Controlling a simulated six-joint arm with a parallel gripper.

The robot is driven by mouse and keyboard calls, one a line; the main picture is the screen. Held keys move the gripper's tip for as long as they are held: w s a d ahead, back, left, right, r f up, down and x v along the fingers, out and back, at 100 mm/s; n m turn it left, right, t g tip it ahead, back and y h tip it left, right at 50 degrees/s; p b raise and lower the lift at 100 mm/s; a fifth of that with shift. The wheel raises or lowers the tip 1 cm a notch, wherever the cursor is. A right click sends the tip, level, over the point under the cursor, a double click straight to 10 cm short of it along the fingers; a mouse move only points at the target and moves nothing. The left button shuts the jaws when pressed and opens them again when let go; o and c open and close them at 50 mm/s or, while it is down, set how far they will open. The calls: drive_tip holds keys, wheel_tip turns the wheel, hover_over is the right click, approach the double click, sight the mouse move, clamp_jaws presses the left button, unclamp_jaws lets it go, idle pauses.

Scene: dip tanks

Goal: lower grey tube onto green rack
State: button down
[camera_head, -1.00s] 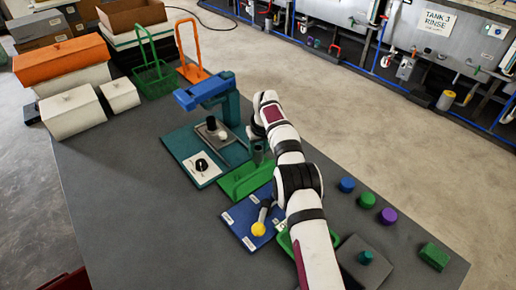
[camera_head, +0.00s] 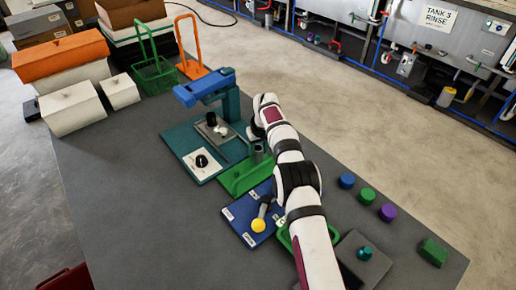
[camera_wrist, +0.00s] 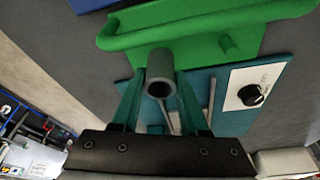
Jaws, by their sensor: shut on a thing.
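The grey tube (camera_wrist: 160,72) is a hollow cylinder, seen end-on in the wrist view with its open mouth toward the camera. My gripper (camera_wrist: 160,98) has its two teal fingers shut on the tube, one on each side. The tube also shows in the head view (camera_head: 258,153), upright beside my arm. The green rack (camera_wrist: 206,40) lies beyond the tube in the wrist view, with a raised rail and a short peg. In the head view the rack (camera_head: 237,180) is just below the tube. I cannot tell whether the tube's lower end touches it.
A teal stand with a blue top arm (camera_head: 204,88) stands close behind the rack. A blue board (camera_head: 238,213) with a yellow-ended tool lies in front. Several coloured round pieces (camera_head: 366,196) sit to the right.

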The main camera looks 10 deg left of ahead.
drive_tip(key=shift+f, duration=0.55)
idle(0.4)
drive_tip(key=shift+c, duration=1.7)
unclamp_jaws()
drive_tip(key=shift+o, duration=0.3)
drive_tip(key=shift+o, duration=1.4)
wheel_tip(320, 180, up, 8)
